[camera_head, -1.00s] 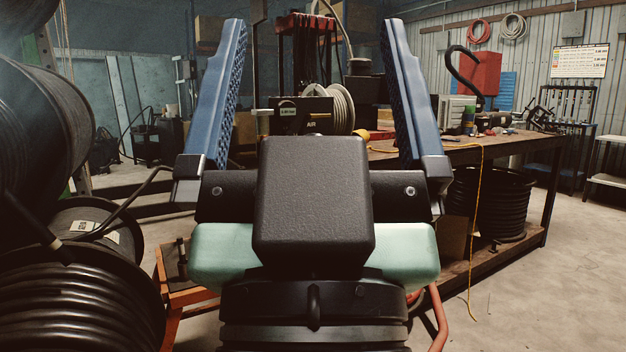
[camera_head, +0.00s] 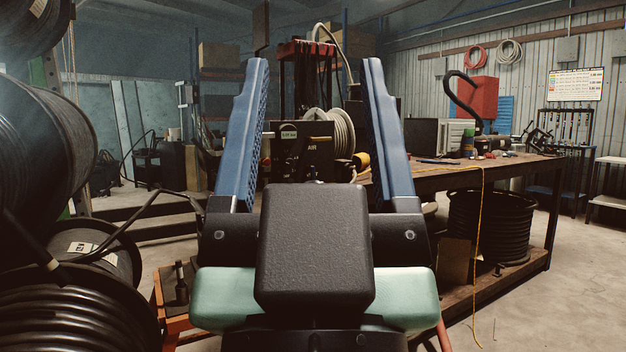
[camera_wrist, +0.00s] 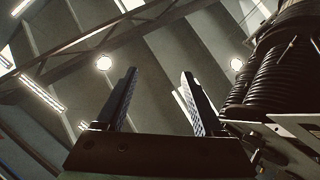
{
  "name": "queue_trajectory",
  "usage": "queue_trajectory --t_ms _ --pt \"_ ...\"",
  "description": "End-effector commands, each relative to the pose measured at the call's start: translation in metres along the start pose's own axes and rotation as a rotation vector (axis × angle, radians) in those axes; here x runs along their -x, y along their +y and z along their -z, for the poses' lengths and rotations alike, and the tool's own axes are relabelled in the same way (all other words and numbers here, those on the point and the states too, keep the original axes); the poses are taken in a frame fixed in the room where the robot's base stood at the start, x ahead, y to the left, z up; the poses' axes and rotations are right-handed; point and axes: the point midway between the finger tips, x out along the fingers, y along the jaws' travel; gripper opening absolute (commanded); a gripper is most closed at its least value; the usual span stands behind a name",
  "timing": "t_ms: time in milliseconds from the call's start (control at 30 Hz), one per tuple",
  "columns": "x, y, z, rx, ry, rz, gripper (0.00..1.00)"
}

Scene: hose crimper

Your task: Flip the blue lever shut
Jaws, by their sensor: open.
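A black unit marked AIR (camera_head: 301,156) with a small gauge stands ahead, between my fingers in the head view. A short brownish bar shows on its face. I cannot make out a blue lever in either view; my gripper hides part of the scene ahead. My gripper (camera_head: 315,68) has two long blue fingers, open and apart, with nothing between them touching. In the wrist view my gripper (camera_wrist: 160,75) is also open and empty, pointing toward the roof.
A wooden workbench (camera_head: 480,178) with tools stands to the right, a yellow cord hanging from it. Large black hose reels (camera_head: 45,150) crowd the left. A pale hose coil (camera_head: 340,130) is behind the unit. Open concrete floor lies at the right.

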Motion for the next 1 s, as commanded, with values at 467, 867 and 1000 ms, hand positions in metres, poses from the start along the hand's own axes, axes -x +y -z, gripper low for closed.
queue_trajectory --t_ms 467,867,1000 --pt "-0.094 0.0 0.089 0.0 0.001 0.001 0.0" --pt "-0.19 0.0 0.18 -0.001 0.0 0.002 0.0" --pt "-0.221 -0.001 0.209 -0.001 0.0 0.002 0.0"
